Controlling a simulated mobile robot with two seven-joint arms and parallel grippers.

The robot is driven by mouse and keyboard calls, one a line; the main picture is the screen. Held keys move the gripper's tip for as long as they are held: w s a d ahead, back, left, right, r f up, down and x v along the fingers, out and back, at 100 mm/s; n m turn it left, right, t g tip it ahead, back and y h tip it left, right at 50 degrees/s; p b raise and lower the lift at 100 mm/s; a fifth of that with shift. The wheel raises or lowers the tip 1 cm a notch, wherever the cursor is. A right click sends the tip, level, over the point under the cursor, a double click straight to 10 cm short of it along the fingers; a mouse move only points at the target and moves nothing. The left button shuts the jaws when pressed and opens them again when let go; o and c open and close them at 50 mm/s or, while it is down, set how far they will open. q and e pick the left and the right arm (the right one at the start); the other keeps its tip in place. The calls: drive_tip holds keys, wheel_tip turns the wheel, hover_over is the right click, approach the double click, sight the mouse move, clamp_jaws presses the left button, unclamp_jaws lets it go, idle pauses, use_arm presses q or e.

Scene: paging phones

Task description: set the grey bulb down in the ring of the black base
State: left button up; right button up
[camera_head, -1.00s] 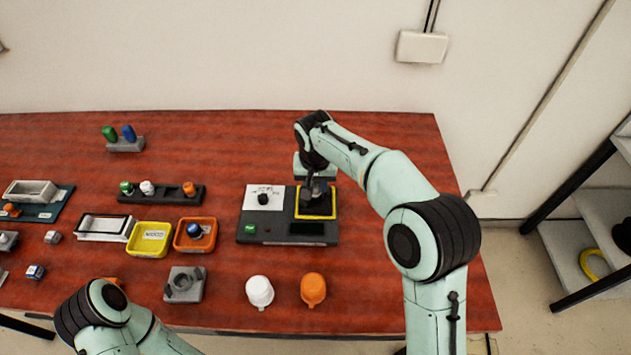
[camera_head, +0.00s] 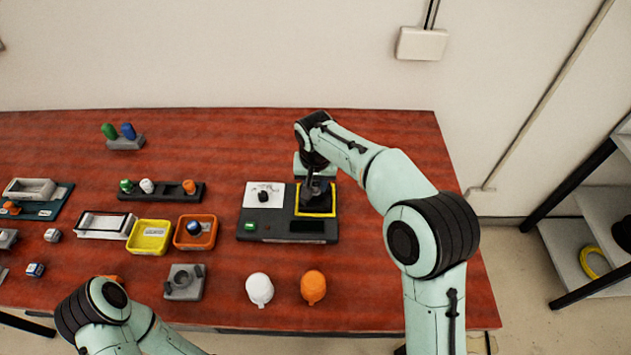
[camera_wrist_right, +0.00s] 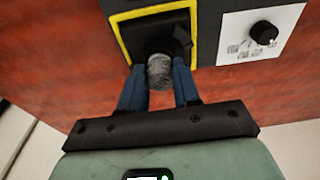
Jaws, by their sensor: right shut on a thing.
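My right gripper (camera_head: 314,189) reaches down over the yellow-outlined square at the right of the dark panel. In the right wrist view its blue fingers (camera_wrist_right: 160,88) are shut on the grey bulb (camera_wrist_right: 159,70), whose ridged grey end shows between them. The black base (camera_wrist_right: 181,38) is a dark shape inside the yellow outline, just beyond the bulb. Its ring is hard to make out against the dark surface, and I cannot tell whether the bulb touches it. In the head view the gripper hides the bulb. My left gripper is out of view; only its arm shows.
The dark panel (camera_head: 270,228) also carries a white plate with a black knob (camera_head: 263,196). White (camera_head: 259,289) and orange (camera_head: 313,287) pieces stand in front. Yellow (camera_head: 150,250) and orange (camera_head: 181,246) trays lie to the left.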

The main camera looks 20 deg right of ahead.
drive_tip(key=shift+f, duration=0.2)
idle(0.4)
drive_tip(key=o, duration=1.4)
drive_tip(key=shift+r+p, duration=1.65)
drive_tip(key=shift+r, duration=1.3)
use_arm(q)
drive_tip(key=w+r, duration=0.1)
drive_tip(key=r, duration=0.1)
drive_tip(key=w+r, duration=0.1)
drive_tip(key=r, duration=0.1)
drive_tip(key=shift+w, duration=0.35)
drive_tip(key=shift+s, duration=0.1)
use_arm(e)
drive_tip(key=shift+f, duration=0.1)
